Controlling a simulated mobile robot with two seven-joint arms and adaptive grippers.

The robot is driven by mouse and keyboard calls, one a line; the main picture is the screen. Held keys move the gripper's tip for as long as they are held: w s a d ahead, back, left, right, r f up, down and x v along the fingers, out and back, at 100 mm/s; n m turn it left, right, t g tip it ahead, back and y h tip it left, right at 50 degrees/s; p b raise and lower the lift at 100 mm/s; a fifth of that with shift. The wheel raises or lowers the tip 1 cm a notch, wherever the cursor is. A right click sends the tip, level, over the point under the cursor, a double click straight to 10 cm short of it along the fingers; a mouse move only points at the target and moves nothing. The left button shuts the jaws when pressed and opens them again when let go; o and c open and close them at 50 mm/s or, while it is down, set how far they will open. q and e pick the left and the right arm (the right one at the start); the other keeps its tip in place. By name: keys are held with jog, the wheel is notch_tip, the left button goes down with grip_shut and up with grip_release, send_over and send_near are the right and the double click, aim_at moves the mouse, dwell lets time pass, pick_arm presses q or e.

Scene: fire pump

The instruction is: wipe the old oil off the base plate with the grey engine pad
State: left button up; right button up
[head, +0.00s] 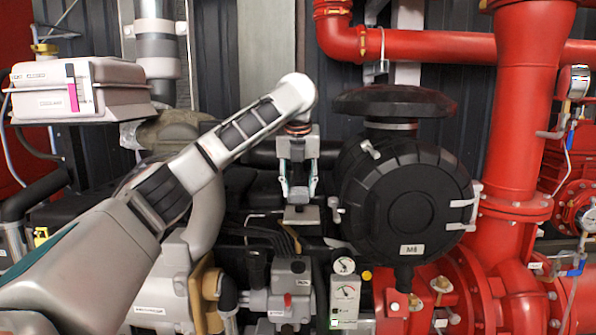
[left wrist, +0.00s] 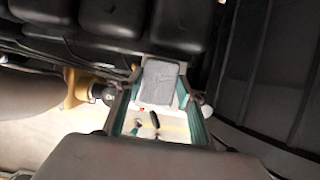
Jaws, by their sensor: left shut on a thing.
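My left gripper (head: 298,190) hangs pointing down in the middle of the head view, between the engine and the round black air filter housing. It is shut on the grey engine pad (head: 301,215), a flat grey piece below its fingertips. In the left wrist view the pad (left wrist: 160,83) shows as a grey rectangle between the two fingers. A pale surface with dark marks shows below it in that view; I cannot tell whether it is the base plate. No oil can be made out with certainty. My right gripper is in neither view.
The black filter housing (head: 405,200) stands close to the right of my left gripper. Gauges (head: 344,266) and a grey valve block (head: 290,285) sit below. Red pipes (head: 515,130) fill the right side. A white coolant tank (head: 80,88) is at upper left.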

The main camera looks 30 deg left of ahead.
pick_arm(q)
jog(key=shift+a+r, duration=0.2)
jog(key=shift+r, duration=2.05)
jog(key=shift+f, duration=0.1)
